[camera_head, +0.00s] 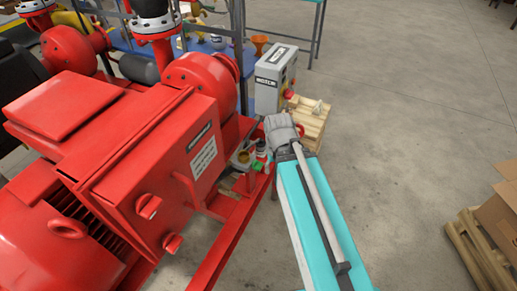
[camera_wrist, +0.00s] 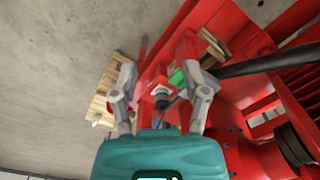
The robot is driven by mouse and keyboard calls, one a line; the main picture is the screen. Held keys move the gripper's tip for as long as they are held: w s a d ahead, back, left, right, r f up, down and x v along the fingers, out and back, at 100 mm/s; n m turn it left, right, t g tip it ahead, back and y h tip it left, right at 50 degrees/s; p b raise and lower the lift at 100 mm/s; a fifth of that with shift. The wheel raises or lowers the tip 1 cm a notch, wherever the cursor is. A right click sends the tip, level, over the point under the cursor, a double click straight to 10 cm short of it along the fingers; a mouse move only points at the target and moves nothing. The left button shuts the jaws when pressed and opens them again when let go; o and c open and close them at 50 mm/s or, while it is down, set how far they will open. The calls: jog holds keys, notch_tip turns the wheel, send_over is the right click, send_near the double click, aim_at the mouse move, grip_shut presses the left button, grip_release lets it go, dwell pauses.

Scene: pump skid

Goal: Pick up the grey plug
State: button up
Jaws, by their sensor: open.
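In the wrist view my gripper (camera_wrist: 156,62) has its two grey fingers spread wide with nothing held between them. A small grey and dark round piece (camera_wrist: 160,97) shows in the gap between the fingers, over the red frame; it may be the grey plug, but it is too small to be sure. A green block (camera_wrist: 177,77) lies beside the right finger. In the head view my teal arm and grey wrist reach over the right edge of the red skid, and the fingers are hidden. I cannot make out the plug there.
The red pump skid (camera_head: 215,240) with a large motor box fills the left. Small parts, including a green block (camera_head: 257,165), sit on its edge. A grey control box (camera_head: 274,78) and wooden crate (camera_head: 309,122) stand beyond my wrist. Cardboard and a pallet (camera_head: 481,248) lie right; floor between is clear.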

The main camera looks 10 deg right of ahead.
jog(key=o, duration=0.4)
jog(key=shift+w, duration=0.3)
jog(key=shift+o, duration=0.2)
jog(key=w+f+m+b, duration=0.2)
jog(key=w+m, duration=0.7)
jog(key=w, duration=0.6)
jog(key=shift+w+d+f+b, duration=0.15)
jog(key=shift+d+f+b, duration=0.15)
jog(key=shift+d, duration=0.05)
jog(key=m+b, duration=0.2)
jog(key=m, duration=0.8)
send_over(261, 143)
jog(key=w, duration=0.2)
jog(key=shift+a+f, duration=0.2)
jog(key=shift+f, duration=0.8)
jog(key=shift+f, duration=0.1)
notch_tip(261, 143, down, 8)
jog(key=b, duration=0.8)
jog(key=shift+s+f+b, duration=0.1)
jog(key=shift+f+b, duration=0.1)
jog(key=shift+b, duration=0.1)
jog(key=shift+f, duration=0.1)
jog(key=f+b, duration=0.3)
jog(key=shift+s+d+f, duration=0.15)
jog(key=shift+s+d, duration=0.05)
jog(key=shift+s, duration=0.1)
jog(key=shift+f+b, duration=0.9)
jog(key=shift+b, duration=0.2)
